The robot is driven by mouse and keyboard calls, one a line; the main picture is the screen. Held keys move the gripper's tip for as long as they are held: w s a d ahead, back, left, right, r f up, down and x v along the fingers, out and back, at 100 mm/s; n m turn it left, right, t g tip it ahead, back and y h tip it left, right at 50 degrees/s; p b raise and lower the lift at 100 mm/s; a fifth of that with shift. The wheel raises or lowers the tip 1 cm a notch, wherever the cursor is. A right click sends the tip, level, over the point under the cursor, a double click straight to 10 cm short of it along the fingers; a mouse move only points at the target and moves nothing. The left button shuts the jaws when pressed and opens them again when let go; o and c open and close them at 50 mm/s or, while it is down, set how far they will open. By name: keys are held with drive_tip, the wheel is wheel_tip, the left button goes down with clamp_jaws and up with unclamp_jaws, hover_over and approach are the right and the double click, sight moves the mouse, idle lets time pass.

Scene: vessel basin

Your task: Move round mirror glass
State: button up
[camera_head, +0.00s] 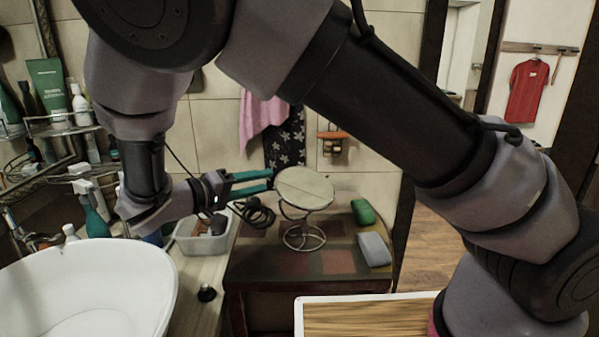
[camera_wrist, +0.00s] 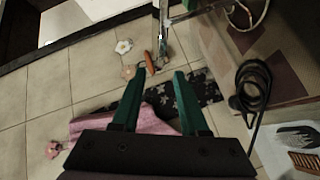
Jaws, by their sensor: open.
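The round mirror glass (camera_head: 304,188) is a pale disc on top of a coiled wire stand (camera_head: 303,236), in the middle of the head view. The stand is upright on a dark, patterned table (camera_head: 250,262). My gripper (camera_head: 271,179) has teal fingers and reaches in from the left. Its tips are at the disc's left edge in the picture; I cannot tell whether they touch it. In the wrist view my gripper (camera_wrist: 160,76) is open, with nothing clearly held between the fingers. A thin metal shape (camera_wrist: 163,40) shows just beyond the tips; I cannot tell whether it is the mirror's edge.
A green item (camera_head: 363,212) and a grey-blue item (camera_head: 374,249) lie right of the stand. A black coiled cord (camera_head: 256,214) is left of it. A clear bin (camera_head: 202,240), a white basin (camera_head: 90,290) and a bottle shelf (camera_head: 62,128) are further left. A pink towel (camera_head: 262,118) hangs behind.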

sight(289, 171)
drive_tip(key=w+d+t, duration=0.1)
drive_tip(key=w+d, duration=0.2)
drive_tip(key=w+d+t, duration=0.1)
drive_tip(key=w+d, duration=0.2)
drive_tip(key=shift+w+d+f, duration=0.1)
drive_tip(key=shift+d+f, duration=0.05)
drive_tip(key=shift+d, duration=0.25)
clamp_jaws()
idle(1.5)
